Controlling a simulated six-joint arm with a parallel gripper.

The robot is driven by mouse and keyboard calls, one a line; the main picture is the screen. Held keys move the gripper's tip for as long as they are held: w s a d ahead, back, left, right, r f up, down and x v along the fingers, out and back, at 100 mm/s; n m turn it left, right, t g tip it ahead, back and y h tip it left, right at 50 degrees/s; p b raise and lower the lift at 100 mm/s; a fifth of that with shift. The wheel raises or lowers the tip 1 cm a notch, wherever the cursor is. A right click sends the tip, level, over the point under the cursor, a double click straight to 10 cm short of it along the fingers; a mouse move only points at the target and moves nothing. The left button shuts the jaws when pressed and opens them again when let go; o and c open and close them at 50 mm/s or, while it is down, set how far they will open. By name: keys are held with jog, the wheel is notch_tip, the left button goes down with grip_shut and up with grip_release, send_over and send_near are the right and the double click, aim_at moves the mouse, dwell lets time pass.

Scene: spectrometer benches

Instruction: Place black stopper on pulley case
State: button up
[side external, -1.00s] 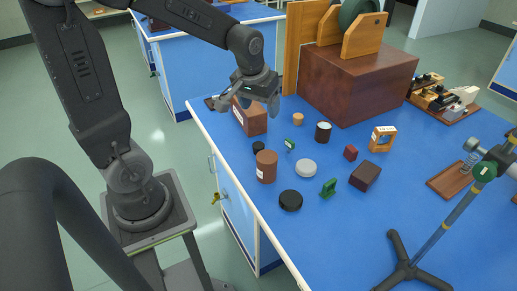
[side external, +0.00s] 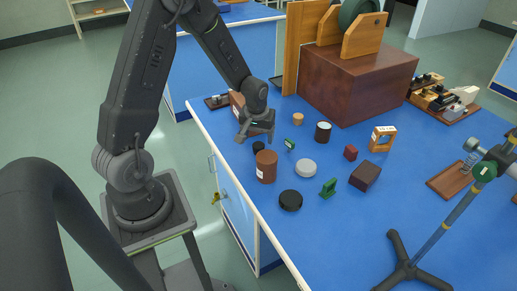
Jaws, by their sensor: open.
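A small black stopper (side external: 258,147) stands on the blue bench near its left edge, behind a brown cylinder. A larger flat black disc (side external: 290,200) lies farther forward. My gripper (side external: 256,138) is open, pointing down just above the small black stopper, with nothing visible between its fingers. Whether the fingers touch the stopper cannot be told. The pulley case (side external: 352,88) is a large dark reddish-brown box at the back of the bench. A green wheel (side external: 358,12) between wooden supports stands on its top.
The brown cylinder (side external: 266,167) stands close in front of my gripper. A brown box (side external: 237,103) is partly hidden behind my gripper. A small green piece (side external: 290,145), a grey disc (side external: 306,168) and a dark cylinder (side external: 323,132) are to the right. A metal stand (side external: 430,245) is at front right.

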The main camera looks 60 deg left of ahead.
aim_at(258, 145)
jog(key=shift+w+a+f, duration=0.15)
jog(key=shift+a+f, duration=0.05)
jog(key=shift+f, duration=1.15)
jog(key=shift+w+a+f, duration=0.1)
jog(key=shift+a+f, duration=0.05)
jog(key=shift+f, duration=1.15)
jog(key=shift+c, duration=0.2)
jog(key=c, duration=1)
jog(key=shift+r, duration=0.15)
